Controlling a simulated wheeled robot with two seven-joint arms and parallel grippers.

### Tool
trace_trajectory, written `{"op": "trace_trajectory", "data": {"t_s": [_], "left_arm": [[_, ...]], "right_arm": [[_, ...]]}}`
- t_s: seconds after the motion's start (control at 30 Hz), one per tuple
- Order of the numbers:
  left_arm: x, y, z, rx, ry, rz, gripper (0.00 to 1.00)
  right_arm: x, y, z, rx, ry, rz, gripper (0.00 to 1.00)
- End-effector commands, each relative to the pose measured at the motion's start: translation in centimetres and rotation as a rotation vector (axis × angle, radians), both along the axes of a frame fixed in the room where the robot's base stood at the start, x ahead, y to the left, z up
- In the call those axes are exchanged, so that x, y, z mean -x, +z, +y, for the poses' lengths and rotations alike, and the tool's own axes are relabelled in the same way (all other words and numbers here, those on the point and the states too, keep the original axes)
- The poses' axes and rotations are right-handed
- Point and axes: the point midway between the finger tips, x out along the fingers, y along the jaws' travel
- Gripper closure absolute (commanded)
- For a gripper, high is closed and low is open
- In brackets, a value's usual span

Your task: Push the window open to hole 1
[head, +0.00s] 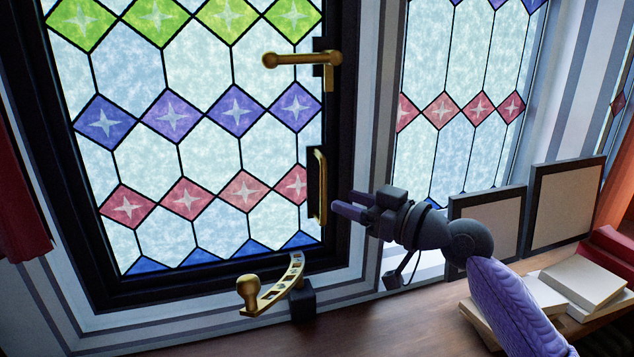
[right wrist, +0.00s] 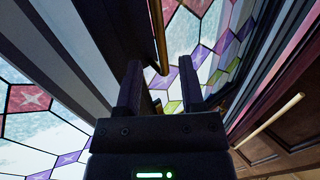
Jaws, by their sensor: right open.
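The stained-glass window (head: 200,110) has a dark frame and fills the left of the head view. A brass lever handle (head: 300,59) sits high on its right side, and an upright brass pull (head: 318,187) sits lower. A curved brass stay (head: 283,285) with several holes and a round knob (head: 248,288) lies at the window's foot by a dark block (head: 302,302). I cannot tell which hole is engaged. My right gripper (head: 350,203) is open and empty, just right of the pull. In the right wrist view, a brass bar (right wrist: 158,35) shows beyond the open fingers (right wrist: 162,72).
A second patterned window (head: 440,110) is at the right. Dark-framed panels (head: 564,205) lean against the wall there. Books (head: 580,282) lie on the wooden sill (head: 400,325) beside my right arm. A red curtain (head: 18,200) hangs at the far left.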

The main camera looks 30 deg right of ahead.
Motion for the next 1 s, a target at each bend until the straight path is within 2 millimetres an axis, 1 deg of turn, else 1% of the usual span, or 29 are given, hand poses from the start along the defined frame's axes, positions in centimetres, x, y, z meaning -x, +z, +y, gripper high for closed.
{"op": "trace_trajectory", "data": {"t_s": [0.03,0.1,0.23,0.4,0.6,0.63,0.67,0.7,0.77,0.8,0.83,0.87,1.0], "left_arm": [[0.2,1.3,-0.1,0.001,0.0,0.004,0.24],[0.4,1.8,-0.2,0.004,0.0,0.007,0.24],[0.2,2.4,-0.2,0.004,0.0,0.005,0.24],[0.0,2.6,-0.2,0.004,-0.001,0.001,0.24],[0.0,2.5,-0.2,0.004,0.0,0.001,0.24],[0.0,2.5,-0.2,0.004,0.0,0.001,0.24],[0.0,2.5,-0.2,0.003,0.0,0.0,0.24],[0.0,2.5,-0.2,0.003,0.0,0.0,0.24],[0.0,2.5,-0.2,0.003,0.0,0.0,0.24],[0.0,2.5,-0.2,0.003,0.0,0.0,0.24],[0.0,2.5,-0.2,0.002,0.0,-0.001,0.24],[0.0,2.5,-0.2,0.002,0.0,-0.001,0.24],[-0.1,2.5,-0.1,0.002,0.0,-0.002,0.24]], "right_arm": [[-1.1,0.9,0.5,-0.003,0.001,-0.002,0.5],[-2.6,0.7,1.0,-0.003,0.0,-0.002,0.5],[-4.4,0.4,1.7,-0.003,0.0,0.0,0.5],[-5.3,0.1,2.0,0.001,0.001,0.002,0.5],[-5.3,0.0,2.1,0.001,0.001,0.003,0.5],[-5.3,0.0,2.1,0.001,0.001,0.003,0.54],[-5.3,0.0,2.1,0.001,0.001,0.003,0.61],[-5.3,0.0,2.1,0.001,0.001,0.003,0.69],[-5.3,0.0,2.1,0.001,0.001,0.003,0.82],[-5.3,0.0,2.1,0.001,0.001,0.003,0.9],[-5.3,0.0,2.1,0.001,0.001,0.003,0.97],[-5.3,0.0,2.0,0.001,0.001,0.003,1.0],[-5.3,0.0,2.0,0.002,0.001,0.002,1.0]]}}
